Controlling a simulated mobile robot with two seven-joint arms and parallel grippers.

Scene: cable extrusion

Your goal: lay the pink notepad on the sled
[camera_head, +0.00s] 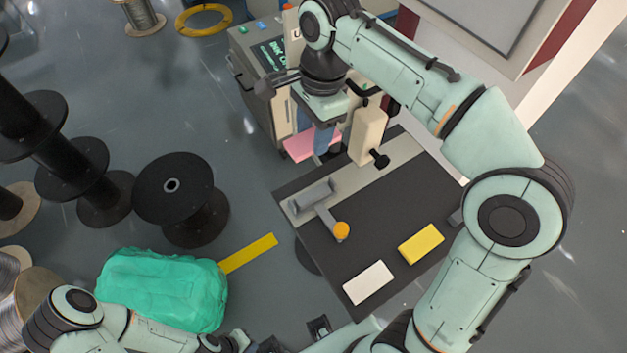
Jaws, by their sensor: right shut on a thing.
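The pink notepad (299,147) is at the far edge of the dark bench, partly hidden by my right gripper. My right gripper (323,142) points down and is shut on the notepad. A grey block with a lever and an orange knob sits on the light strip at the bench's left; this grey block (313,194) may be the sled, but I cannot tell for sure. The notepad is apart from it, farther back.
A cream block (367,133) with a black knob stands by the bench's back. A yellow block (421,244) and white card (369,283) lie on the bench (375,225). Black spools (180,195) and a green bundle (160,288) occupy the left floor. A control cabinet (262,75) stands behind.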

